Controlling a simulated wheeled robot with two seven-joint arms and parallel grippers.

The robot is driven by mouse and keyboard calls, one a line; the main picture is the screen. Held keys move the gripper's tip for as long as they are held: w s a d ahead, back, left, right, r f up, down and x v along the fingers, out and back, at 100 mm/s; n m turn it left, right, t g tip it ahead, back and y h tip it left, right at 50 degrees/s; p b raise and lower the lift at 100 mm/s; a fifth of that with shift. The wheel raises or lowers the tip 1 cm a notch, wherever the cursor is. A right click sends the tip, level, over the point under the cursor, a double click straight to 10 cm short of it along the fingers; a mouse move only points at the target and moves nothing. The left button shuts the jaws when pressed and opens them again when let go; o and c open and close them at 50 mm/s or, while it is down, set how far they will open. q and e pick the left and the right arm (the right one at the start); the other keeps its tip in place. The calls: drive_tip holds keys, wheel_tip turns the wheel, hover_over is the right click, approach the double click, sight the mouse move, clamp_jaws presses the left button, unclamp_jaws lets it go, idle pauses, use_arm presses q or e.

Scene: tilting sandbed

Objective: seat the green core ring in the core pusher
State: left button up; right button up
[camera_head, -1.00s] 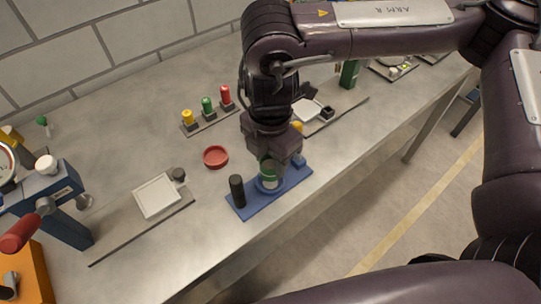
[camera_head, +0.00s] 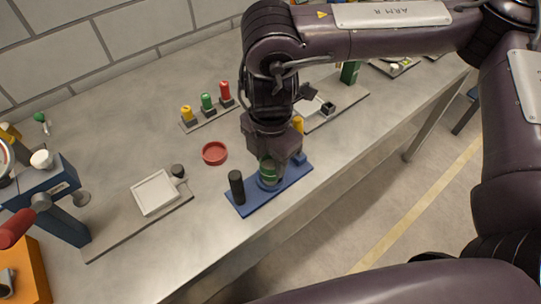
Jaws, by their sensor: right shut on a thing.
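The core pusher (camera_head: 243,208) is a blue plate near the front edge of the table, with a black upright handle (camera_head: 237,187) at its left end and a raised round blue part near its middle. My right gripper (camera_head: 270,172) points down over that middle part and is shut on the green core ring (camera_head: 266,168). The ring is at or just above the round blue part; I cannot tell whether they touch. The fingers hide part of the ring. My left gripper is not in view.
A shallow red dish (camera_head: 215,153) lies behind the pusher. A rack with yellow, green and red pegs (camera_head: 207,103) stands further back. A white tray (camera_head: 155,193) on a grey board is at left, beside a blue press (camera_head: 48,197). Table between them is clear.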

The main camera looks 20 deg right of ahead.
drive_tip(key=shift+f+b, duration=0.9)
drive_tip(key=shift+f, duration=0.55)
idle(0.5)
drive_tip(key=o, duration=1.1)
drive_tip(key=shift+c, duration=0.2)
wheel_tip(320, 180, up, 8)
drive_tip(key=shift+p, duration=0.3)
drive_tip(key=shift+f, duration=0.1)
